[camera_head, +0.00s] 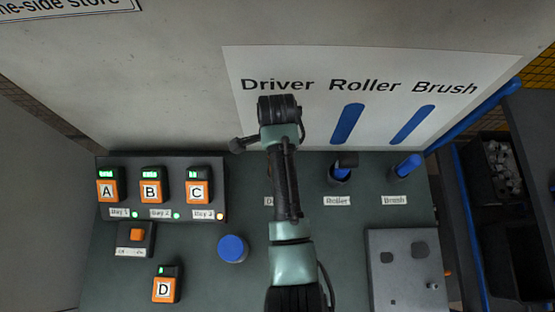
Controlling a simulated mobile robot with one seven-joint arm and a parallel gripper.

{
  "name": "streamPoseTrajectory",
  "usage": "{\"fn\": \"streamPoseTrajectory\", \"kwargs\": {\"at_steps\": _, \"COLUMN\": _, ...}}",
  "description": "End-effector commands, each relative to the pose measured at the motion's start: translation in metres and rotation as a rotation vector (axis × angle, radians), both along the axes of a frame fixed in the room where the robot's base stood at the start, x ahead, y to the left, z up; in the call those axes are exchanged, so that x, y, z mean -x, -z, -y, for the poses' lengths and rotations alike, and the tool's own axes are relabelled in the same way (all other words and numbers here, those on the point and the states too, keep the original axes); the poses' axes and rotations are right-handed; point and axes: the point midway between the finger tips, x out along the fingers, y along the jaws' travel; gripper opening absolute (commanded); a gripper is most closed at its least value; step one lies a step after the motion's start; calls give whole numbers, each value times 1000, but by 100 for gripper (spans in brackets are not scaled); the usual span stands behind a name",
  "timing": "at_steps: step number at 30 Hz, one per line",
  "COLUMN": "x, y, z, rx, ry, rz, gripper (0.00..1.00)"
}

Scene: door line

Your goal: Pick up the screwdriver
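I cannot make out the screwdriver. My arm (285,190) rises through the middle of the view and covers the place under the word "Driver" on the white board (390,65). Only the start of the small label (268,201) at the driver place shows beside the arm. My gripper's fingers are not visible, so I cannot see whether they hold anything. A dark knob-like piece (238,145) sticks out left of the arm's upper joint; I cannot tell what it belongs to.
Roller (342,172) and brush (405,167) places lie right of my arm. Chargers A (108,186), B (151,186) and C (199,187) stand left, D (166,285) in front. A blue round lid (232,248) and a grey plate (405,270) flank my arm.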

Motion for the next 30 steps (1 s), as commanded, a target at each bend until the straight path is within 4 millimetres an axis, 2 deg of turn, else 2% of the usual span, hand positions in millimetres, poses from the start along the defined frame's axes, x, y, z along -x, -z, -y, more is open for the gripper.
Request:
{"fn": "streamPoseTrajectory", "kwargs": {"at_steps": 3, "x": 1, "y": 7, "z": 0, "rx": 0, "ry": -1, "rz": -1, "gripper": 95}}
{"fn": "streamPoseTrajectory", "kwargs": {"at_steps": 10, "x": 1, "y": 9, "z": -1, "rx": -1, "ry": -1, "rz": 0, "gripper": 93}}
{"fn": "streamPoseTrajectory", "kwargs": {"at_steps": 25, "x": 0, "y": 8, "z": 0, "rx": 0, "ry": -1, "rz": 0, "gripper": 3}}
{"fn": "streamPoseTrajectory", "kwargs": {"at_steps": 26, "x": 0, "y": 8, "z": 0, "rx": 0, "ry": -1, "rz": 0, "gripper": 0}}
{"fn": "streamPoseTrajectory", "kwargs": {"at_steps": 30, "x": 0, "y": 8, "z": 0, "rx": 0, "ry": -1, "rz": 0, "gripper": 0}}
